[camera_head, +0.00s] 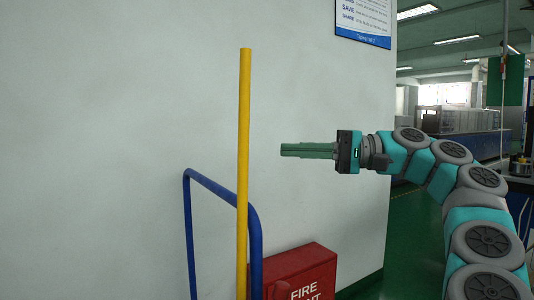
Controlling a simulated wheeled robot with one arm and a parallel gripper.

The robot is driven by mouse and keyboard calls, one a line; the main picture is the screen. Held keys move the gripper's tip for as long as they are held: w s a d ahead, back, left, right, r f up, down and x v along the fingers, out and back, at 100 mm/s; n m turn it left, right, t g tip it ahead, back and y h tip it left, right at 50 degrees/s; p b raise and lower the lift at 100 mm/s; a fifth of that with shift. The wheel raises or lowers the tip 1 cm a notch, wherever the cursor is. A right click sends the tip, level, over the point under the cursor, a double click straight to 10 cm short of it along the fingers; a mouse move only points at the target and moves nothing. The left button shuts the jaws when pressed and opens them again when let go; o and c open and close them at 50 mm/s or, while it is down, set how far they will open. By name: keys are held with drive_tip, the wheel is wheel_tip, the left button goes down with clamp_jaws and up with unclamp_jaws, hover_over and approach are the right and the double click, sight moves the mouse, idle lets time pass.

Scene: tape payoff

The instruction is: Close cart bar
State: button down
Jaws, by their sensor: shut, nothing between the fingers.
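A tall yellow bar (244,140) stands upright, left of the picture's middle, in front of a white wall. A blue tubular cart handle (213,186) rises beside and behind it, and the yellow bar crosses in front of its right part. The lower ends of both are cut off by the picture edge. My gripper (284,150) reaches in from the right, pointing left. Its green fingers are together and empty. In the picture the tips are a short way right of the yellow bar, apart from it; the depth between them is hard to tell.
A red fire box (310,262) stands low against the wall, below my gripper. A sign (363,20) hangs on the white wall (120,110). To the right, green floor (402,225) leads to a hall with blue benches (480,146).

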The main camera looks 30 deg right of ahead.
drive_tip(key=a, duration=0.6)
drive_tip(key=shift+w, duration=0.4)
idle(0.3)
